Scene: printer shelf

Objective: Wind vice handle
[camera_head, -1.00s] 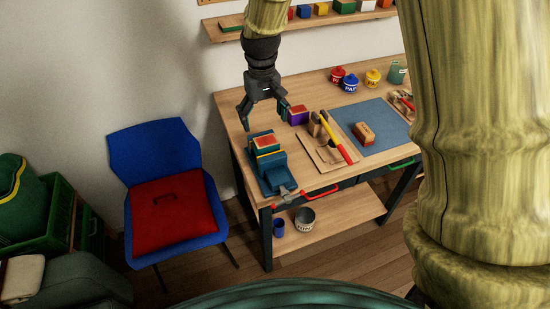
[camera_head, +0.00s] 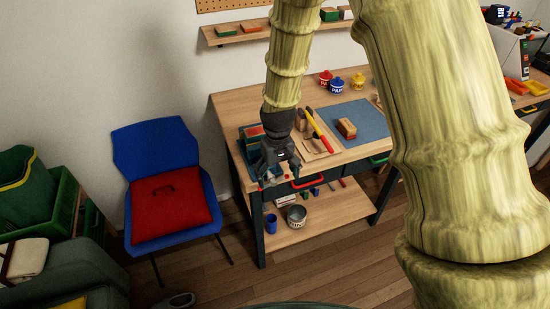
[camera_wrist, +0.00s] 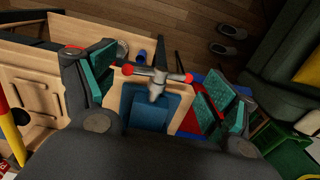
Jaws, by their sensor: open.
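The vice (camera_wrist: 150,112) is blue and sits at the front left corner of the workbench, mostly hidden behind my gripper in the head view (camera_head: 248,136). Its handle (camera_wrist: 158,76) is a grey metal bar with red knobs at both ends, lying crosswise in the wrist view. My gripper (camera_head: 279,178) is open at the bench's front left edge. In the wrist view its two green-padded fingers stand to either side of the handle, with gaps between pads and knobs. Whether the fingertips reach as deep as the handle I cannot tell.
The workbench (camera_head: 232,108) holds a wooden board with a red-yellow tool (camera_head: 320,130), a blue mat (camera_head: 366,118) and several small pots. A red drawer handle (camera_head: 306,183) is close to my gripper. A blue chair (camera_head: 155,148) stands left; the floor between is clear.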

